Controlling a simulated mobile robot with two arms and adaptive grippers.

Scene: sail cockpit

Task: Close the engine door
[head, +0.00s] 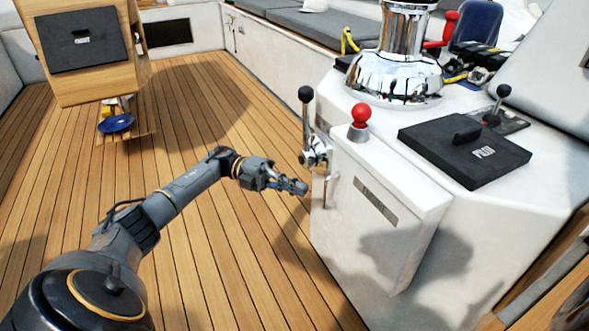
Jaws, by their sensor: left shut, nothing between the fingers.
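The engine door (362,235) is a white panel with a grey label plate on the front of the white console. A metal handle (331,190) stands upright near its left edge. The door stands proud of the console face; I cannot tell for sure how far it is ajar. My left gripper (301,188) is shut and empty. It points right, its tips just left of the handle and the door's left edge in the picture; I cannot tell whether they touch. My right gripper is not in view.
A red-knobbed lever (360,117) and a black-knobbed lever (306,95) rise by the door's top. A chrome pedestal (396,75) and a black box (465,150) sit on the console. A wooden cabinet (85,75) stands upper left. The plank deck (195,130) is mostly clear.

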